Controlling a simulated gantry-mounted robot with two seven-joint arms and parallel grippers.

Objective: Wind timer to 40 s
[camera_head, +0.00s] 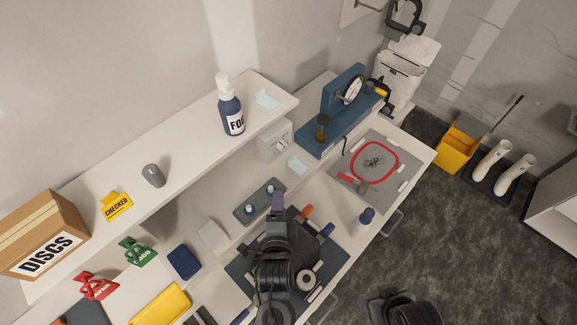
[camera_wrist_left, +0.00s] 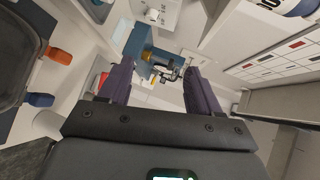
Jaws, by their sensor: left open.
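The timer (camera_head: 275,140) looks like a small white box with a round dial on its front, standing under the shelf edge beside the blue press. A white box with a dial, which looks like the timer (camera_wrist_left: 160,12), also shows at the top of the left wrist view. The dial reading is too small to tell. My left gripper (camera_head: 278,204) is above the bench, nearer the front than the timer and apart from it. In the left wrist view its dark fingers (camera_wrist_left: 157,68) are spread with nothing held between them.
The blue press (camera_head: 320,137) with a gauge stands right of the timer. A grey two-knob tray (camera_head: 259,202) lies between my left gripper and the timer. The shelf (camera_head: 185,150) overhangs at left, bearing a labelled bottle (camera_head: 231,112). A grey mat (camera_head: 400,160) lies farther right.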

